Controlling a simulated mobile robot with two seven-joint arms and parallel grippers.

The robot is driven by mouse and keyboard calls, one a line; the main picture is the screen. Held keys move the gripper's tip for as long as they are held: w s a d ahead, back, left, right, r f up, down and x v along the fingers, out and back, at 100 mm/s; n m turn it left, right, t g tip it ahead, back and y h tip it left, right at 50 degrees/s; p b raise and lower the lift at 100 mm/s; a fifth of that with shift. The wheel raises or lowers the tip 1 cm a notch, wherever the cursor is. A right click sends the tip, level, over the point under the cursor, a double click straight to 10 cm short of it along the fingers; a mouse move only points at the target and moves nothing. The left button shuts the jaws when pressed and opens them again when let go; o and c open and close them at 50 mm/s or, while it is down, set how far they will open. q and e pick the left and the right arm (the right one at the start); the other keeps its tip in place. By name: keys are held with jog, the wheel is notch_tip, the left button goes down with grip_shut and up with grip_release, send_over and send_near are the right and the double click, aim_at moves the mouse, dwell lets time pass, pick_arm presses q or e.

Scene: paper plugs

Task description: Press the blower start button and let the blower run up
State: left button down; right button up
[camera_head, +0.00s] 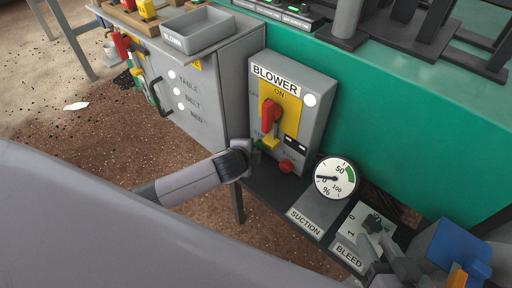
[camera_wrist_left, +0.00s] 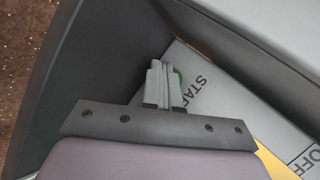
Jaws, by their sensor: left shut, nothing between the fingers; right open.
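The grey blower box (camera_head: 318,127) stands in the middle of the head view, with a red rotary handle (camera_head: 269,114) upright on a yellow plate below the word ON. A round white lamp (camera_head: 310,100) sits at its upper right. My left gripper (camera_head: 255,147) is shut at the box's lower left, at the green start button (camera_head: 258,145). In the left wrist view the closed fingertips (camera_wrist_left: 163,86) cover most of the green button (camera_wrist_left: 178,86) beside the START label; I cannot tell whether it is pressed in. My right gripper (camera_head: 388,262) is open at the lower right, partly cut off.
A red button (camera_head: 286,167) sits right of the start button. The suction gauge (camera_head: 336,177) has its needle near 0. A bleed panel (camera_head: 350,235) with a dark knob lies near my right gripper. A grey cabinet (camera_head: 205,95) stands left and a green machine side (camera_head: 390,125) behind.

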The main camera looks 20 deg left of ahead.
pick_arm(q)
jog(key=shift+s, duration=0.1)
jog(key=shift+s+a+r+p, duration=0.1)
jog(key=shift+s+a+p, duration=0.1)
jog(key=shift+s+p, duration=0.45)
jog(key=shift+s+a, duration=0.1)
jog(key=s+p, duration=0.1)
jog(key=s+a+p, duration=0.1)
jog(key=s, duration=0.1)
jog(key=shift+s+a+p, duration=0.35)
jog(key=shift+s+p, duration=0.25)
jog(key=shift+s, duration=0.3)
